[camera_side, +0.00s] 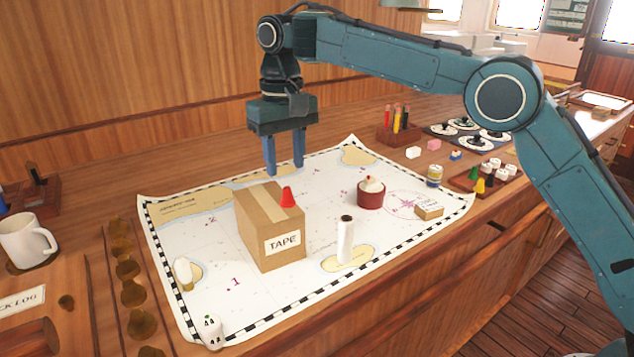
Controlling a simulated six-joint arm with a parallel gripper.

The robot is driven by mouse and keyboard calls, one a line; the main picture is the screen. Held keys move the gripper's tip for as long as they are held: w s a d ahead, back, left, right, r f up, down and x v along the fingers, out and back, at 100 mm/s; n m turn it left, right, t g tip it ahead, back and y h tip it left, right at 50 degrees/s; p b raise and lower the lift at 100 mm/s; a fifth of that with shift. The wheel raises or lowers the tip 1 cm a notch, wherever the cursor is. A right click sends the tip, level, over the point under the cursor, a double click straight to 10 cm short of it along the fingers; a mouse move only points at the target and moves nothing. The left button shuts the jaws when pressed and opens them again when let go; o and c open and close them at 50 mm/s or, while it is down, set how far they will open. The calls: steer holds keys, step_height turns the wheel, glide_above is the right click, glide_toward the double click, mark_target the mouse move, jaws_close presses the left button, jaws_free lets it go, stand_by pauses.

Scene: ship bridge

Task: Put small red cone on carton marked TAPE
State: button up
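The brown carton marked TAPE (257,234) stands upright on the chart, left of the chart's middle. The small red cone (288,197) appears to stand upright on the carton's top, near its right edge. My gripper (284,168) points down, above and apart from the cone in the picture. Its two blue fingers are spread with nothing between them. The cone and the carton's front and top are in plain view.
On the chart (205,305) are a white cylinder with a dark top (345,240), a red pot (371,193), a small labelled box (429,211) and a white piece (183,272). A mug (22,240) stands at left. A tray of pegs (482,181) is at right.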

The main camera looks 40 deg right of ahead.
mark_target(287, 187)
step_height(287, 187, up, 6)
steer(key=shift+r, duration=0.25)
stand_by(0.6)
steer(key=shift+r, duration=0.1)
stand_by(0.7)
